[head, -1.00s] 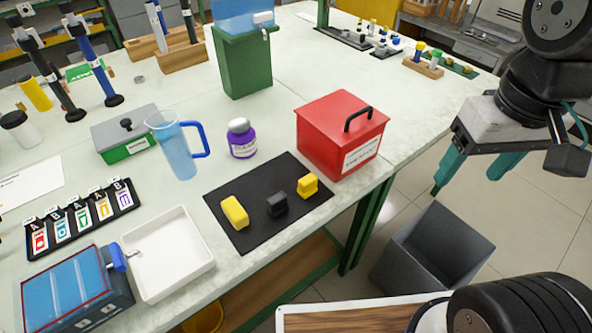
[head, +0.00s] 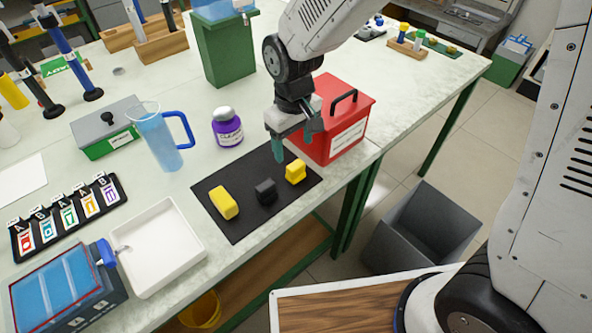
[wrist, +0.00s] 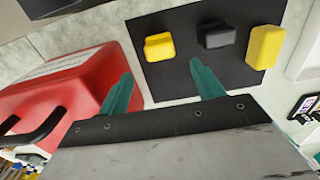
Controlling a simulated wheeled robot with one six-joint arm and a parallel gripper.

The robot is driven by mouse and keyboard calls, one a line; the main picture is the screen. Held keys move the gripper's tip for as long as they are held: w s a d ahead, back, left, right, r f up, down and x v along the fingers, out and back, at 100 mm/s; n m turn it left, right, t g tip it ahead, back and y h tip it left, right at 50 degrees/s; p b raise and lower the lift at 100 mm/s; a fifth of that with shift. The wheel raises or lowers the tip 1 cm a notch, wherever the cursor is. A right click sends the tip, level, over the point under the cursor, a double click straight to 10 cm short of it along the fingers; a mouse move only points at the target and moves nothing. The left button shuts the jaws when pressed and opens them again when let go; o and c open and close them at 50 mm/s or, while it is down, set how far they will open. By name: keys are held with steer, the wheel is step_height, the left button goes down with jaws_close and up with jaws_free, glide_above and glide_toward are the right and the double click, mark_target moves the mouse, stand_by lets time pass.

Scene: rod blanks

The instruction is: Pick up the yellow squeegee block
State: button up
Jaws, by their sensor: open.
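Two yellow pieces lie on the black mat (head: 237,226), with a black piece (head: 265,191) between them. The right one is a small stepped yellow block (head: 296,171); the left one is a longer, plain rounded yellow block (head: 224,203). I cannot tell from their looks alone which is the squeegee block. In the wrist view the stepped one (wrist: 158,47) is nearest my fingers, and the plain one (wrist: 264,46) is at the right. My gripper (head: 291,147) is open and empty, fingers pointing down, above the mat's back edge by the stepped yellow block.
A red box (head: 337,118) with a black handle stands close beside my gripper on the right. A purple-labelled bottle (head: 227,128) and a blue jug (head: 160,140) stand behind the mat. A white tray (head: 160,250) is at the left. A grey bin (head: 418,232) stands on the floor.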

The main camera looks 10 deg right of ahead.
mark_target(296, 164)
steer(key=f, duration=0.7)
steer(key=shift+s+d+f, duration=0.1)
steer(key=shift+s+d, duration=0.05)
steer(key=shift+s, duration=0.25)
steer(key=shift+c, duration=0.3)
steer(key=c, duration=1)
